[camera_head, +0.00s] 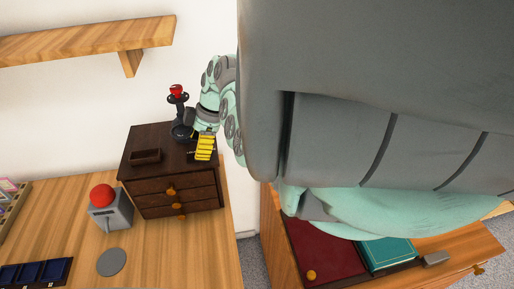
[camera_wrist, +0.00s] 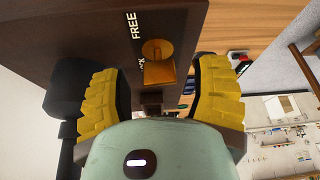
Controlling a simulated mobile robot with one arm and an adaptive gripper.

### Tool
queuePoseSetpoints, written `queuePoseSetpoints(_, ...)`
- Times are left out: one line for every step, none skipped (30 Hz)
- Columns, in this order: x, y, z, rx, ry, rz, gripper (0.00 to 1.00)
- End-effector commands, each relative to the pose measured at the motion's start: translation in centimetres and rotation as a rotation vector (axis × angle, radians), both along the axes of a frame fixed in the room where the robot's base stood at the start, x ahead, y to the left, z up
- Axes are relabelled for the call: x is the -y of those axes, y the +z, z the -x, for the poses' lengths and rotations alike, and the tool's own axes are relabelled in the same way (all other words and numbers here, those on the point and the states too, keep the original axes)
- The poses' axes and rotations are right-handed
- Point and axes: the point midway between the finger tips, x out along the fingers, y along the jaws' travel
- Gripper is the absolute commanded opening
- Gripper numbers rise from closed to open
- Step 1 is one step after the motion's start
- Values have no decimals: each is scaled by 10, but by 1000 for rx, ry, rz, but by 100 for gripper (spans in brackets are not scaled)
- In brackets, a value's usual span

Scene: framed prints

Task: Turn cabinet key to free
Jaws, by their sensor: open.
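The dark brown cabinet (camera_head: 160,172) stands on the left desk, with drawers and orange knobs on its front. In the wrist view its dark panel (camera_wrist: 75,30) carries the word FREE (camera_wrist: 135,25) and a second, partly covered word ending in CK (camera_wrist: 141,61). A brass-coloured key (camera_wrist: 159,72) sits at a round brass lock beside these words. My gripper (camera_wrist: 158,78) is open, one yellow finger on each side of the key, with visible gaps. In the head view my gripper (camera_head: 204,148) is at the cabinet's top right, and the key is hidden.
A small dark tray (camera_head: 145,156) is on the cabinet top. A red-topped joystick (camera_head: 180,112) stands close behind my gripper. A grey box with a red button (camera_head: 110,210), a grey disc (camera_head: 111,262) and a blue tray (camera_head: 35,272) are on the desk. A shelf (camera_head: 90,38) hangs above.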

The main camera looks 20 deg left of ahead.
Motion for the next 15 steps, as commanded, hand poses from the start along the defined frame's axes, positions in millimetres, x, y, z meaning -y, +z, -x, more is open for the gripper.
queuePoseSetpoints(0,0,0,0,1,0,62)
queuePoseSetpoints(0,0,0,0,1,0,62)
queuePoseSetpoints(0,0,0,0,1,0,62)
queuePoseSetpoints(0,0,0,0,1,0,62)
queuePoseSetpoints(0,0,0,0,1,0,62)
queuePoseSetpoints(0,0,0,0,1,0,62)
queuePoseSetpoints(0,0,0,0,1,0,65)
queuePoseSetpoints(0,0,0,0,1,0,62)
queuePoseSetpoints(0,0,0,0,1,0,58)
queuePoseSetpoints(0,0,0,0,1,0,55)
queuePoseSetpoints(0,0,0,0,1,0,52)
queuePoseSetpoints(0,0,0,0,1,0,48)
queuePoseSetpoints(0,0,0,0,1,0,45)
queuePoseSetpoints(0,0,0,0,1,0,42)
queuePoseSetpoints(0,0,0,0,1,0,38)
